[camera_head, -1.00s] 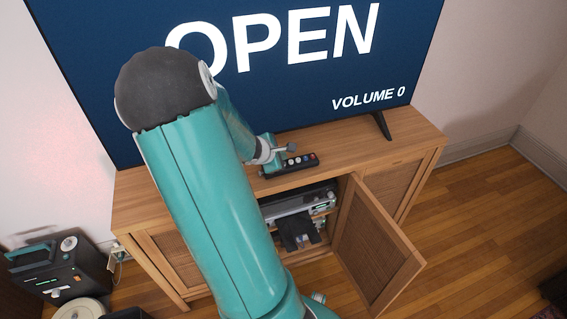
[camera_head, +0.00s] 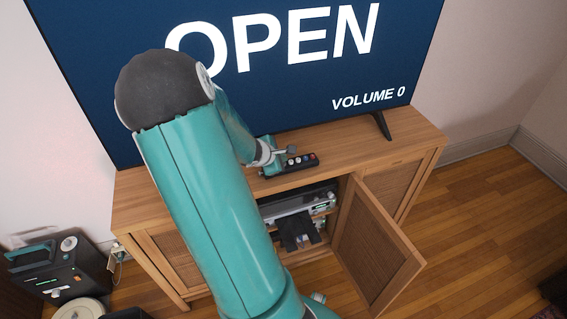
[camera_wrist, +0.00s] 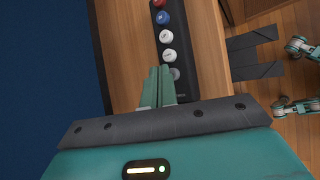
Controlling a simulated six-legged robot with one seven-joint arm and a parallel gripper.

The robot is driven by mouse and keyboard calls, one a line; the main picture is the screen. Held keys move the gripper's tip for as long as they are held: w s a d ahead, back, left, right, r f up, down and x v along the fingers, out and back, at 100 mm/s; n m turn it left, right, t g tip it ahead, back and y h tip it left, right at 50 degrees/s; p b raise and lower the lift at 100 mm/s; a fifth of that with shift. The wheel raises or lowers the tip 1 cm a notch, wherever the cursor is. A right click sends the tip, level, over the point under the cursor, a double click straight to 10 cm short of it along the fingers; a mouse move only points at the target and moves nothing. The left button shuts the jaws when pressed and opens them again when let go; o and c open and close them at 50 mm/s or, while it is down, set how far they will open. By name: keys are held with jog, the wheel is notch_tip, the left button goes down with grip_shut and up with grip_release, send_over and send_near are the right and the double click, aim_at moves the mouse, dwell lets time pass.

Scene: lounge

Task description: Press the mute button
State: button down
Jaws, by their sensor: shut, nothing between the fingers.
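A slim black remote (camera_head: 304,160) lies on the wooden TV cabinet; it also shows in the wrist view (camera_wrist: 179,88). Its round buttons run in a row: a red one (camera_wrist: 159,3), a blue one (camera_wrist: 162,17), two white ones (camera_wrist: 166,36) (camera_wrist: 169,55) and a grey one (camera_wrist: 174,73) nearest my gripper. I cannot read which is mute. My gripper (camera_wrist: 160,69) is shut and empty, its tips beside the grey button and partly over the remote's near end. I cannot tell whether they touch it. The TV screen (camera_head: 290,75) reads "OPEN" and "VOLUME 0".
The cabinet (camera_head: 400,150) has an open door (camera_head: 375,245) at the front right and a device (camera_head: 300,205) on its inner shelf. A black machine (camera_head: 65,275) stands on the floor at the left.

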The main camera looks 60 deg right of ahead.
jog(key=shift+f, duration=0.4)
dwell(0.4)
jog(key=shift+r, duration=0.85)
jog(key=shift+r, duration=2.5)
